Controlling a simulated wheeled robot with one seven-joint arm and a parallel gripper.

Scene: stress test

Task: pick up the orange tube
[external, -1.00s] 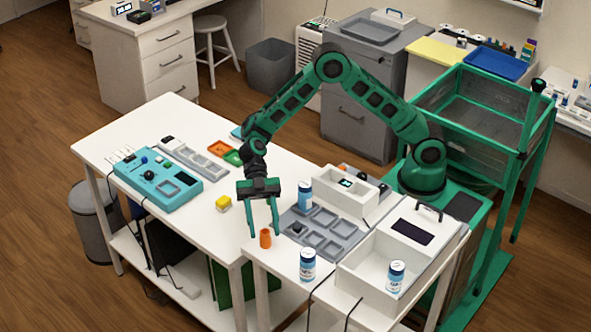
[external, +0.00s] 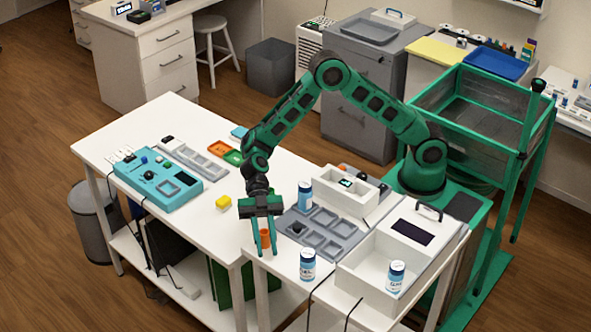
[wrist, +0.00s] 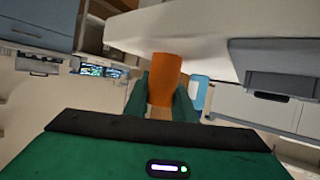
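The orange tube (external: 265,238) stands at the front part of the white table, left of the grey tray. My gripper (external: 267,250) points down over it, with one finger on each side. In the wrist view the orange tube (wrist: 166,80) sits between the two dark green fingers (wrist: 160,103), which look closed against its sides. The fingers hide part of the tube in the external view. I cannot tell whether the tube is clear of the tabletop.
A blue-and-white bottle (external: 305,195) stands close right of my gripper, on the grey tray (external: 318,238). Another bottle (external: 308,264) stands in front, near the table edge.

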